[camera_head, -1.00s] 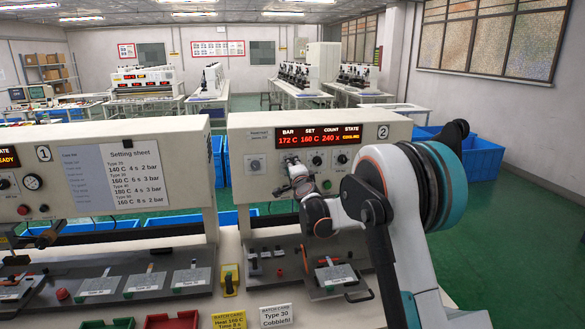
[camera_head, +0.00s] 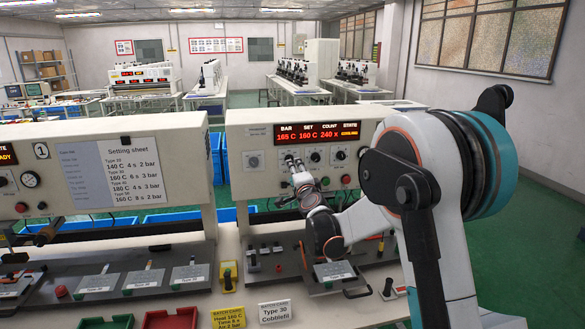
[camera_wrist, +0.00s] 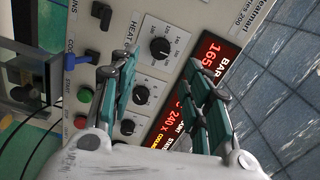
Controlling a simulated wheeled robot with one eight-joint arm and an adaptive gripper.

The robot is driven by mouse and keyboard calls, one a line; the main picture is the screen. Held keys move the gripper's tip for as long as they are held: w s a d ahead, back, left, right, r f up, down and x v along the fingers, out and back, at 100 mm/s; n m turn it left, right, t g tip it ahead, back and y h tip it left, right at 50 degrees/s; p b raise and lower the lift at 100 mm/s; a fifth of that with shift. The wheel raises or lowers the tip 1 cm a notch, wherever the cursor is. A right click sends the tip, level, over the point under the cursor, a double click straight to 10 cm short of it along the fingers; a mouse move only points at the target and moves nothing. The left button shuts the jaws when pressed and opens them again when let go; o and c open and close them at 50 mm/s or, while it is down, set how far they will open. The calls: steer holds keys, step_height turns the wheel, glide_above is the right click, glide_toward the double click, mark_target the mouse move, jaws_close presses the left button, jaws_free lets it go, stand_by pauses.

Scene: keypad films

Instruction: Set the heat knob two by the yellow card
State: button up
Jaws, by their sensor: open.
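The heat knob (camera_wrist: 160,48) of machine two is a black dial under the label HEAT in the wrist view. In the head view it is largely hidden behind my gripper (camera_head: 296,168). In the wrist view my gripper (camera_wrist: 162,66) is open, with its teal fingers on either side of the knob; I cannot tell whether they touch it. The red display (camera_head: 318,133) reads BAR 165 C, SET 160 C, COUNT 240 x, and the state looks like COOLING. The yellow card (camera_head: 228,318) at the bench front reads Heat 160 C; its lower lines are small.
Two more knobs (camera_head: 315,156) sit right of the heat knob. A red button (camera_wrist: 80,122) and a green button (camera_wrist: 84,95) are close by. A white Type 30 card (camera_head: 275,313) stands beside the yellow one. Machine one, with a setting sheet (camera_head: 113,172), is at left.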

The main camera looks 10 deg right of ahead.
steer(key=s, duration=0.3)
steer(key=shift+s, duration=0.25)
steer(key=s+a+r+n+g+y+b, duration=0.1)
steer(key=s+a+n+g+y+b, duration=0.3)
steer(key=s, duration=0.6)
steer(key=s+a+n+g+h, duration=0.1)
steer(key=s+n, duration=0.5)
steer(key=s, duration=0.3)
steer(key=s+d+f+n+g+h+b, duration=0.1)
steer(key=s+f, duration=0.4)
steer(key=s, duration=0.5)
steer(key=s+d+f+n+g+h+b, duration=0.1)
steer(key=s+d+f+n+g+b, duration=0.1)
steer(key=s+f, duration=0.3)
steer(key=s+d+f+n+g+h+b, duration=0.1)
steer(key=s+f, duration=0.4)
steer(key=s, duration=0.9)
steer(key=shift+s+d+n+g+b, duration=0.35)
steer(key=shift+d+n+g, duration=0.2)
steer(key=shift+n+g, duration=0.5)
